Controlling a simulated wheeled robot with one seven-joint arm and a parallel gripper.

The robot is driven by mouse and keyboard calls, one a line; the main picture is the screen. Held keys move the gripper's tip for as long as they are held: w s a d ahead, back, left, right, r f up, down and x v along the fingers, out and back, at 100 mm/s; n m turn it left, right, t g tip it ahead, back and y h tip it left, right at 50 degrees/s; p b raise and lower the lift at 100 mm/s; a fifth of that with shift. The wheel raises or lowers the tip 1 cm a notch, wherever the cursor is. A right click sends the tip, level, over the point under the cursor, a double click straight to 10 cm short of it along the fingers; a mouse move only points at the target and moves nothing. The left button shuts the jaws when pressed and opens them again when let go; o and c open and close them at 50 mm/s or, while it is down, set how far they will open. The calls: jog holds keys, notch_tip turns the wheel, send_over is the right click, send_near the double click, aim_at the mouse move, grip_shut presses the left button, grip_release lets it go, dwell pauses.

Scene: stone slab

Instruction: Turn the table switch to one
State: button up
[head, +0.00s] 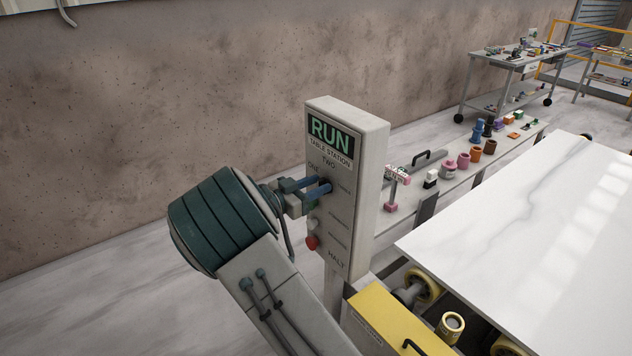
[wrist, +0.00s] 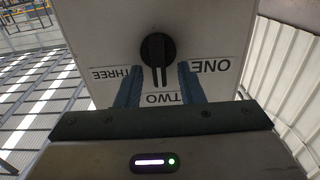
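The table switch is a round black knob (wrist: 157,48) with a narrow grip, on a grey control panel that shows upside down in the wrist view. Its grip points towards the TWO label (wrist: 163,99); the ONE label (wrist: 210,67) lies to the right and the THREE label (wrist: 116,74) to the left. My gripper (wrist: 161,70) is open, its two blue fingers on either side of the knob with gaps between. In the head view my gripper (head: 326,187) is at the front of the control panel (head: 350,130), hiding the knob. Contact with the panel cannot be told.
The panel has a green RUN display (head: 330,132) and a red button (head: 312,242) below the switch. A white stone slab (head: 520,240) lies to the right, beside a yellow housing (head: 390,325). A bench (head: 400,208) with several small objects stands behind.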

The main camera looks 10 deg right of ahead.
jog(key=shift+d, duration=0.1)
grip_shut()
jog(key=shift+w+f+n+b, duration=0.15)
jog(key=shift+n+b, duration=0.15)
jog(key=shift+b, duration=0.25)
jog(key=shift+w+a+f+n+b, duration=0.1)
jog(key=shift+w+n+b, duration=0.1)
jog(key=shift+n+b, duration=1.5)
jog(key=shift+w+a+f+n+b, duration=0.15)
jog(key=shift+n+b, duration=1.1)
jog(key=shift+n, duration=0.85)
jog(key=shift+w+a+f+n+b, duration=0.1)
jog(key=shift+w+n+b, duration=0.1)
jog(key=shift+n+b, duration=1.5)
jog(key=shift+n, duration=0.4)
grip_release()
